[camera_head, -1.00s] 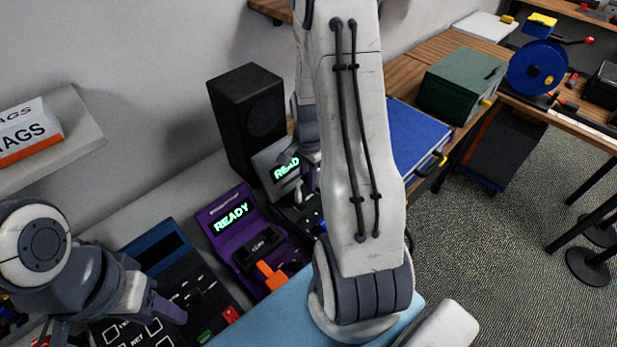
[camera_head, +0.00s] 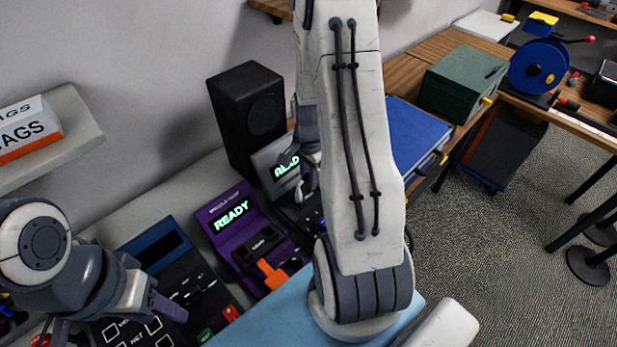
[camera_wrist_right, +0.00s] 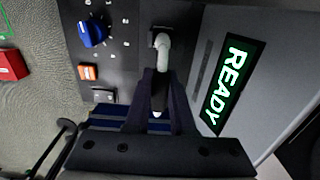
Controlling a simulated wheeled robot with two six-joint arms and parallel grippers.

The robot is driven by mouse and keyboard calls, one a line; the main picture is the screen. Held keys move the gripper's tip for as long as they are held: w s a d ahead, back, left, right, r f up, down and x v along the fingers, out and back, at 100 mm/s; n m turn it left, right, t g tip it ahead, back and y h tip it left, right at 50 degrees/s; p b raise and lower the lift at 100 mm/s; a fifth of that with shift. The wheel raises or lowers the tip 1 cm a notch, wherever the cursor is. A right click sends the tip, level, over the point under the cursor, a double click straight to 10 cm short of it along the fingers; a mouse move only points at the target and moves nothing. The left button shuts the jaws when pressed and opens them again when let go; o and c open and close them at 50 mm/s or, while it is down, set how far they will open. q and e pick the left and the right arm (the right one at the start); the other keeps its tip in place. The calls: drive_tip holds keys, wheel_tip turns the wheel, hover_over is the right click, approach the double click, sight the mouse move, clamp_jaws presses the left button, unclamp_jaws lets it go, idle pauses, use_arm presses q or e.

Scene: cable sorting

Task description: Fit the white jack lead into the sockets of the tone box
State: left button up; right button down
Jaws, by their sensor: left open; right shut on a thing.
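The tone box is taken to be the grey box with a green READY display (camera_head: 286,165), partly behind my right arm in the head view. In the right wrist view its display (camera_wrist_right: 226,82) stands right of a dark panel (camera_wrist_right: 125,50). My right gripper (camera_wrist_right: 162,75) is shut on the white jack lead (camera_wrist_right: 163,48). The lead's bent white end is at a square socket on the panel; I cannot tell whether it is seated. In the head view my right gripper (camera_head: 306,185) is partly hidden by my arm. My left gripper (camera_head: 115,322) is open over the black keypad device at lower left.
A purple READY device (camera_head: 232,222) with an orange part stands left of the tone box. A black speaker (camera_head: 248,110) stands behind. The panel carries a blue knob (camera_wrist_right: 92,32) and an orange switch (camera_wrist_right: 88,72). A blue case (camera_head: 415,135) lies to the right.

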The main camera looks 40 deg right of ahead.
drive_tip(key=shift+f, duration=0.55)
idle(0.9)
drive_tip(key=shift+c, duration=0.6)
unclamp_jaws()
drive_tip(key=shift+r, duration=0.1)
drive_tip(key=shift+r+p, duration=3.3)
drive_tip(key=shift+r, duration=0.7)
drive_tip(key=shift+f, duration=0.1)
